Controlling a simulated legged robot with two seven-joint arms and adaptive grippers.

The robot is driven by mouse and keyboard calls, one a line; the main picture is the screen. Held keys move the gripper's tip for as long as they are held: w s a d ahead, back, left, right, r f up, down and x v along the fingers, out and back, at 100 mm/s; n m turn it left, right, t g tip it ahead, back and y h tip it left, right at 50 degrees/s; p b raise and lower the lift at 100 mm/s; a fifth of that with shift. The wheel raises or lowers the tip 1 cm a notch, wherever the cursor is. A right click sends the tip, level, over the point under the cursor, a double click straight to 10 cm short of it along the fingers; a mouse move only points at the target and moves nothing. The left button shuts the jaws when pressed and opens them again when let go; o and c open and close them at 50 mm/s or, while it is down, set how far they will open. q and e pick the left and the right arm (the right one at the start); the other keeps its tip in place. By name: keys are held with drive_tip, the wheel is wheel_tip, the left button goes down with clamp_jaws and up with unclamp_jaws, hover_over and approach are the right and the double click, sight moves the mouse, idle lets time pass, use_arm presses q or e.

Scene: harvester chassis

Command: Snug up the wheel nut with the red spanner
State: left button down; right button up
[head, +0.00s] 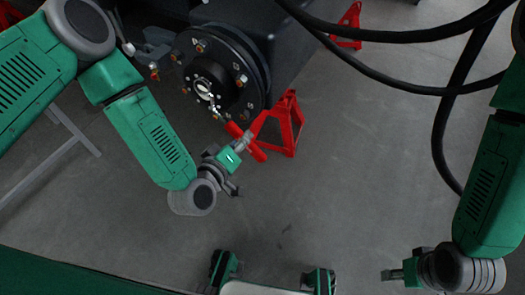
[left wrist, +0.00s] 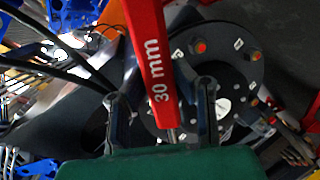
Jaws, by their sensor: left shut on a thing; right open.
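The red spanner, marked "30 mm" (left wrist: 153,60), runs between the fingers of my left gripper (left wrist: 165,112), which is shut on it. In the head view my left gripper (head: 246,139) holds the red spanner (head: 258,153) just below and right of the wheel hub (head: 210,75). The spanner's far end lies close to the hub's lower edge; I cannot tell whether it touches a nut. The dark round flange carries several orange-tipped wheel nuts (head: 243,80). Which one is the loose nut I cannot tell. My right gripper (head: 393,274) is open and empty at the lower right.
A red jack stand (head: 289,125) stands right of the hub, close to the spanner. Another red stand (head: 348,25) is farther back. Thick black hoses (head: 400,37) hang across the upper right. The grey floor (head: 320,205) is clear in the middle.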

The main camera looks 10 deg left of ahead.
sight(258, 157)
use_arm(q)
drive_tip(key=d+f+h, duration=0.1)
drive_tip(key=d+f+m+t+h, duration=0.1)
drive_tip(key=d, duration=0.1)
drive_tip(key=d+f+m+h, duration=0.1)
drive_tip(key=d, duration=0.1)
drive_tip(key=shift+s+f, duration=0.2)
drive_tip(key=shift+d, duration=0.1)
drive_tip(key=x, duration=0.2)
drive_tip(key=b+x, duration=0.1)
drive_tip(key=x, duration=0.1)
drive_tip(key=shift+w+r, duration=0.1)
drive_tip(key=shift+w, duration=0.3)
drive_tip(key=shift+r, duration=0.2)
drive_tip(key=shift+w+d, duration=0.1)
drive_tip(key=shift+w, duration=0.2)
idle(0.8)
drive_tip(key=shift+b+x, duration=0.55)
drive_tip(key=shift+x, duration=0.6)
drive_tip(key=shift+w, duration=0.15)
